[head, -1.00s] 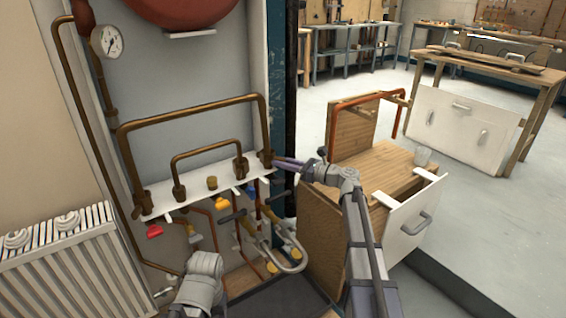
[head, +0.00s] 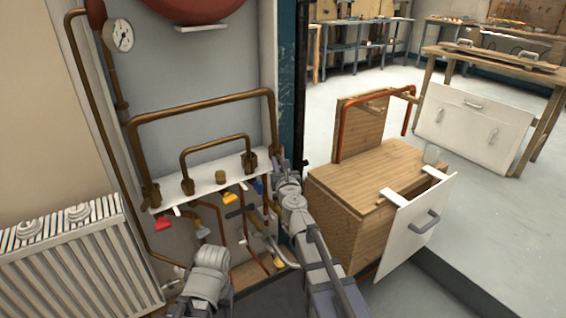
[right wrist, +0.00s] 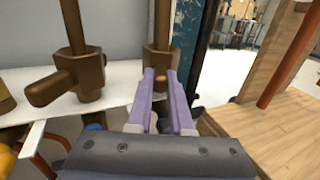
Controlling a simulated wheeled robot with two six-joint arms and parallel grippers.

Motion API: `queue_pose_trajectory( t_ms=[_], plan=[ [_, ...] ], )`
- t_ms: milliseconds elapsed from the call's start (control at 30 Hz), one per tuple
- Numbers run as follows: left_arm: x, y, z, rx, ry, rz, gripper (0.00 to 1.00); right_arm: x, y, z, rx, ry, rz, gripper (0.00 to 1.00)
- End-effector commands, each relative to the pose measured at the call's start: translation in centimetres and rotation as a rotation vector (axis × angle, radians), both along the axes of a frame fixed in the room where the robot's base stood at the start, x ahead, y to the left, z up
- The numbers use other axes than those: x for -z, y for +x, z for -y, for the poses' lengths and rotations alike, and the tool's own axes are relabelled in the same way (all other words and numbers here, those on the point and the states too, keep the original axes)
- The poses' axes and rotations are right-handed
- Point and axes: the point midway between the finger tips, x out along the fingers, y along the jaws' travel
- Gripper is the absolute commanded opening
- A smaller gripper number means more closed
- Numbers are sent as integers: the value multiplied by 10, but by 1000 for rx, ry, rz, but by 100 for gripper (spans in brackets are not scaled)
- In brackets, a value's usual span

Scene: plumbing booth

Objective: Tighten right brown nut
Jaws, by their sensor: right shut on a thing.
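The right brown nut (head: 277,156) sits at the right foot of the large brown pipe arch (head: 200,108), above the white shelf (head: 213,174). In the right wrist view the nut (right wrist: 161,60) is upright, with the pipe rising from it. My right gripper (head: 279,168) is at this nut, coming from the front and below. In the right wrist view its two purple fingers (right wrist: 162,90) are around the nut's lower part, shut on it. The fingers hide part of the nut. My left arm shows low in the head view, but its fingers cannot be made out.
A smaller brown arch (head: 215,143) stands just left, its near nut (right wrist: 80,82) close to my right gripper. Coloured valves, such as a red one (head: 164,223), hang below the shelf. A wooden cabinet (head: 365,185) stands right. A radiator (head: 75,260) is at left.

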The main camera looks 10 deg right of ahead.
Motion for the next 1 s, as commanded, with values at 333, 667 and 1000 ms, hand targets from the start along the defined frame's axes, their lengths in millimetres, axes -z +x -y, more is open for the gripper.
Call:
queue_pose_trajectory(
  t_ms=[333, 667, 1000],
  plan=[
    [0, 0, 0, 0, 0, 0, 62, 0, 6, -12, 171, 0, 0, 0],
    [0, 0, 0, 0, 0, 0, 62, 0, 6, -13, 228, -1, 0, 0],
    [0, 0, 0, 0, 0, 0, 62, -1, 7, -13, 230, -2, 1, 0]
  ],
)
